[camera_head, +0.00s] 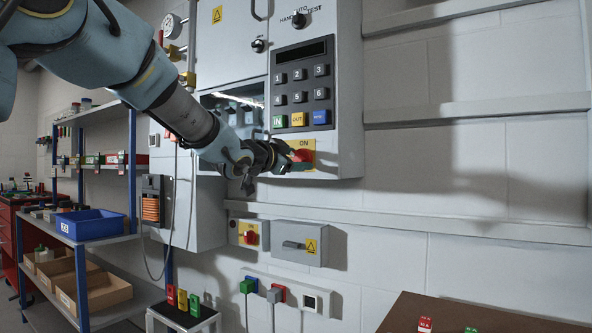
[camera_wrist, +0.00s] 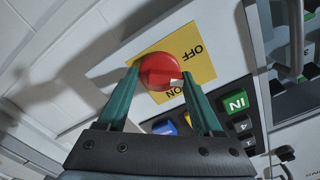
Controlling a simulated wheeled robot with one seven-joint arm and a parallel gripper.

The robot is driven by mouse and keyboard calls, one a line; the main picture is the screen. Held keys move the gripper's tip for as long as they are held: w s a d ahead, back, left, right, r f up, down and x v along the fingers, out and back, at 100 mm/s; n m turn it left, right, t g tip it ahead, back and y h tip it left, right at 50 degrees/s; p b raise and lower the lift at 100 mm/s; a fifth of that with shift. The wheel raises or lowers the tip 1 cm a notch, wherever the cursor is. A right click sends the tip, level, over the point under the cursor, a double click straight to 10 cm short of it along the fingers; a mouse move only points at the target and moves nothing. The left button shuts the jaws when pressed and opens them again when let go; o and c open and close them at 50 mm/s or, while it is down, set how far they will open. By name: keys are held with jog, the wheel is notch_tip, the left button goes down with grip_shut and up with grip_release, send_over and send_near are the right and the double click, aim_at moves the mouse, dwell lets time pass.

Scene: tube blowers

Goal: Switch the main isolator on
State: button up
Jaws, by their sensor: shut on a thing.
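The main isolator is a red rotary knob (camera_head: 302,156) on a yellow plate (camera_head: 294,144), low on the grey control cabinet, with ON printed above the knob. In the wrist view the red knob (camera_wrist: 158,66) sits between my two green fingers. The yellow plate (camera_wrist: 203,68) there shows OFF and ON. A small white mark on the knob's rim lies close to the ON lettering. My gripper (camera_wrist: 160,75) is shut on the knob, one finger on each side. In the head view my gripper (camera_head: 298,164) hides part of the knob and plate.
A keypad (camera_head: 301,85) with coloured IN, OUT and blue keys is just above the knob. Below are a smaller red-yellow switch (camera_head: 249,234) and a grey lever box (camera_head: 300,243).

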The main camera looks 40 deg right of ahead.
jog(key=m+b, duration=0.3)
jog(key=m, duration=0.2)
jog(key=shift+f+m+b, duration=0.15)
jog(key=shift+m+b, duration=0.15)
jog(key=shift+b, duration=0.1)
jog(key=m+b, duration=0.2)
jog(key=m, duration=0.2)
jog(key=shift+m+b, duration=0.3)
jog(key=shift+m, duration=0.1)
jog(key=o, duration=1.4)
jog(key=shift+c, duration=0.2)
jog(key=shift+a, duration=0.1)
jog(key=v, duration=1)
jog(key=shift+a, duration=0.3)
